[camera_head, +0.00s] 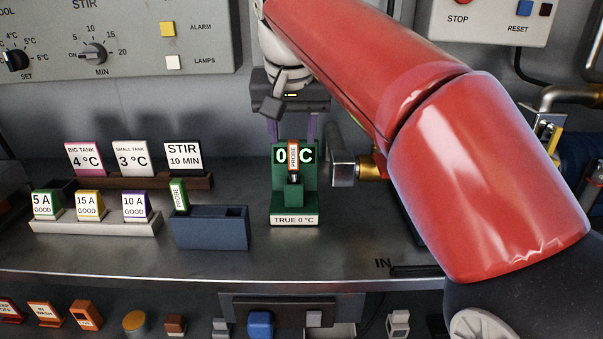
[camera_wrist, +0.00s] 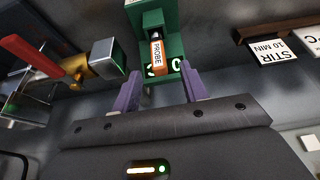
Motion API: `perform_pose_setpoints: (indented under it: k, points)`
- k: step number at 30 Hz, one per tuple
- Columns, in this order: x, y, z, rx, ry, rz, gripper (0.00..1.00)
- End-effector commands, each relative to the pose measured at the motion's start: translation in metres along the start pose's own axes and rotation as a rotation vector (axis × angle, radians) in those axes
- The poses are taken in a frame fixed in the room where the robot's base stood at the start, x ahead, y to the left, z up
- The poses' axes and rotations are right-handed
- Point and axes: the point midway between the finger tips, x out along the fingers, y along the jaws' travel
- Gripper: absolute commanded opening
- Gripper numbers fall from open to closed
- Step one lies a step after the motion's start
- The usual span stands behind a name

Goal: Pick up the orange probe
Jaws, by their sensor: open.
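The orange probe (camera_head: 294,156), with a white label reading PROBE, stands upright in a green holder (camera_head: 281,196) marked TRUE 0 °C. It also shows in the wrist view (camera_wrist: 157,53), set in the green holder (camera_wrist: 175,47). My gripper (camera_head: 292,132) is above and behind the holder in the head view, pointing down. In the wrist view its two purple fingers (camera_wrist: 160,82) are apart, with the probe seen between and beyond their tips. The gripper is open and nothing is held.
A blue-grey holder (camera_head: 211,233) with a green-labelled piece stands left of the green holder, beside a pale rack (camera_head: 95,226) of labelled blocks. A brass valve fitting (camera_head: 371,168) is close on the right. My red arm covers the right side.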

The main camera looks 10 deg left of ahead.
Motion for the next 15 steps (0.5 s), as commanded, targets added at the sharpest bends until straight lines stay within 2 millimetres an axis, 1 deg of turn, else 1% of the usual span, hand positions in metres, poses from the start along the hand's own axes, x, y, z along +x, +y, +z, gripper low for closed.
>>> perform_pose_setpoints:
  k: [1, 4, 9, 12, 15]
  points:
    - [0.008, 0.001, 0.001, 0.001, -0.001, 0.001, 0.44]
    - [0.020, 0.001, 0.000, 0.001, -0.001, 0.001, 0.44]
    - [0.047, 0.001, -0.001, 0.000, -0.002, 0.001, 0.44]
    - [0.056, 0.001, -0.002, 0.000, 0.000, 0.000, 0.44]
    - [0.059, 0.001, -0.002, 0.000, 0.000, 0.000, 0.44]
